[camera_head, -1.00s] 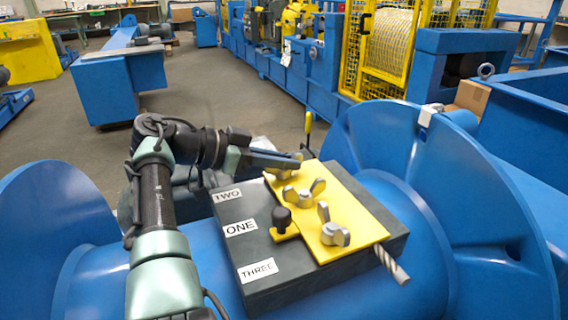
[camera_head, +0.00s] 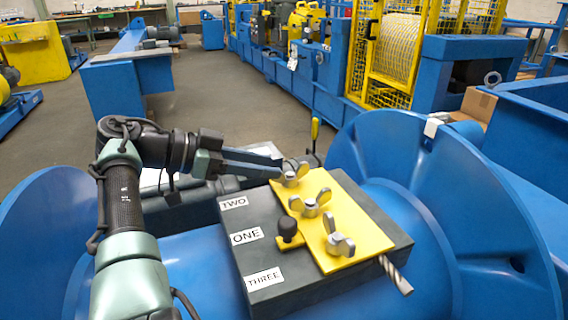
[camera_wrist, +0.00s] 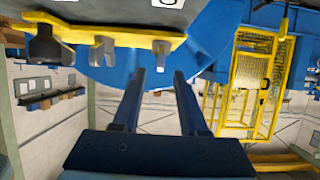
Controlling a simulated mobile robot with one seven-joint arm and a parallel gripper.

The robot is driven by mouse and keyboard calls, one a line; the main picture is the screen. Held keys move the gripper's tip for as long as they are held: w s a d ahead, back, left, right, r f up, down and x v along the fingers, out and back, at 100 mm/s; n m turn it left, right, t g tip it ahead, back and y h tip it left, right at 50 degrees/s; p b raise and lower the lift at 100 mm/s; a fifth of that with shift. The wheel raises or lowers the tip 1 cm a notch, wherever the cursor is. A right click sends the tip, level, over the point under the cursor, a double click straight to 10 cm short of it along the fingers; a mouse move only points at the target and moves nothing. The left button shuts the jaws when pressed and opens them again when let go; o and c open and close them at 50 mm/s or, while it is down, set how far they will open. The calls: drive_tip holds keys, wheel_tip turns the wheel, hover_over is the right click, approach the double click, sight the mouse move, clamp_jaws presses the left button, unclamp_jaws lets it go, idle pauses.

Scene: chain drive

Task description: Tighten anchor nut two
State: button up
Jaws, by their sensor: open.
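A yellow plate (camera_head: 368,230) lies on a dark block with labels TWO (camera_head: 233,202), ONE and THREE, and carries a row of grey wing nuts. Anchor nut two (camera_head: 294,174) is the far one, in line with the label TWO. Nut one (camera_head: 317,202) is in the middle and nut three (camera_head: 340,243) is nearest. My gripper (camera_head: 279,168) is just left of nut two; I cannot tell whether it touches. In the wrist view my gripper (camera_wrist: 160,72) has its fingers apart with nothing held, and a wing nut (camera_wrist: 160,48) hangs from the plate just above the fingertips.
A metal cable end (camera_head: 396,276) sticks out at the block's near right. Large blue drum flanges (camera_head: 400,150) rise right and left. A yellow-tipped lever (camera_head: 315,130) stands behind nut two.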

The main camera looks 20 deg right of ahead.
drive_tip(key=p+v, duration=0.1)
drive_tip(key=v, duration=0.6)
drive_tip(key=shift+s, duration=0.1)
